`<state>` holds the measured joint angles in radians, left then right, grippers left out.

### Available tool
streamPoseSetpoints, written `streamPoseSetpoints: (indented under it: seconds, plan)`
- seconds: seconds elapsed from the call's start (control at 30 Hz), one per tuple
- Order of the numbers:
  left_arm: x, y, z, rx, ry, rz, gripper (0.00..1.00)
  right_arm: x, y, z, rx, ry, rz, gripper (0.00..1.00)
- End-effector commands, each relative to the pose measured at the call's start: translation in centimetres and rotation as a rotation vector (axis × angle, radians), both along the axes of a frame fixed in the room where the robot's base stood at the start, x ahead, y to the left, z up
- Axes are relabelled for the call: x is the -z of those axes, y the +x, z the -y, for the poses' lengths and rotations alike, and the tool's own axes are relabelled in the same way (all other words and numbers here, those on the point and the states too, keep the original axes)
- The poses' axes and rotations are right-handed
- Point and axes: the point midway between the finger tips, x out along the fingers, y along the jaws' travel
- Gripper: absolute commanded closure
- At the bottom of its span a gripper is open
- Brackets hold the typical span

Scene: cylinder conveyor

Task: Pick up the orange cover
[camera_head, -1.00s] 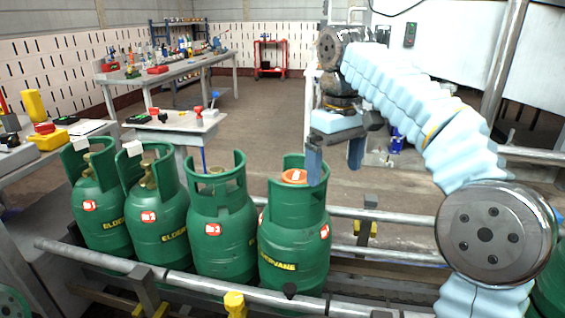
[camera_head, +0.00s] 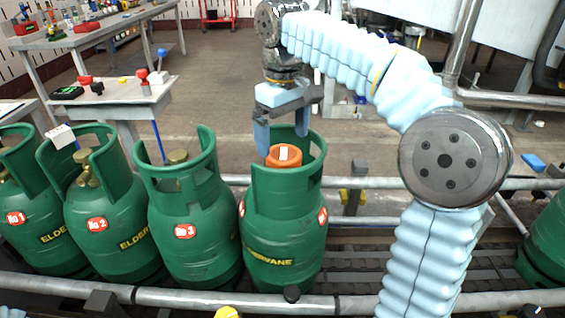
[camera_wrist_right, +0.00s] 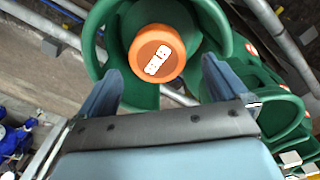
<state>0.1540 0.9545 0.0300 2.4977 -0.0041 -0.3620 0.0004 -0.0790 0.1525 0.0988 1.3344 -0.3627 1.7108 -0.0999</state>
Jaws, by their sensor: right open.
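The orange cover (camera_head: 284,157) sits inside the collar of the rightmost green cylinder of the row (camera_head: 283,235). It has a white label on top, clear in the right wrist view (camera_wrist_right: 157,52). My right gripper (camera_head: 282,140) is open and empty, just above the cover in the head view. In the right wrist view its two fingers (camera_wrist_right: 160,88) point toward the collar, with the cover between and beyond their tips. I see no contact with the cover. My left gripper is not in view.
Several more green cylinders, such as No 3 (camera_head: 187,215), stand close on the left with open collars. A metal rail (camera_head: 190,297) runs in front. A small table (camera_head: 112,98) and a workbench (camera_head: 85,38) stand behind at left. Another cylinder (camera_head: 547,240) is at far right.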

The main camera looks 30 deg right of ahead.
Motion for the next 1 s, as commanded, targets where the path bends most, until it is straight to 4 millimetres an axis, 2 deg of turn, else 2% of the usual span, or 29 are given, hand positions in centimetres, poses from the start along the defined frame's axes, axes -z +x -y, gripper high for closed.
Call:
streamPoseSetpoints:
  seconds: [0.13,0.4,0.67,0.7,0.77,0.97,1.0]
  plan:
    - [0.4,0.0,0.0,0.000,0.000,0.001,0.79,1.2,-0.1,0.1,0.001,0.000,0.000,0.00]
    - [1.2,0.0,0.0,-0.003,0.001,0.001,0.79,5.3,-0.1,0.4,0.000,0.000,-0.001,0.00]
    - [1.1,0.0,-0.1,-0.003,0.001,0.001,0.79,5.7,-0.1,0.4,0.001,0.000,0.001,0.00]
    - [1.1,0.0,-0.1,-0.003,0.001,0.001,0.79,5.7,-0.1,0.4,0.001,0.000,0.001,0.02]
    - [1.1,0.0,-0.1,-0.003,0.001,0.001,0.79,5.7,-0.1,0.4,0.001,0.000,0.001,0.11]
    - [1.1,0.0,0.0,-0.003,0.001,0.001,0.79,5.7,-0.1,0.4,0.001,0.000,0.001,0.41]
    - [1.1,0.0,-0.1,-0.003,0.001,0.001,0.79,5.7,-0.1,0.4,0.001,0.000,0.001,0.41]
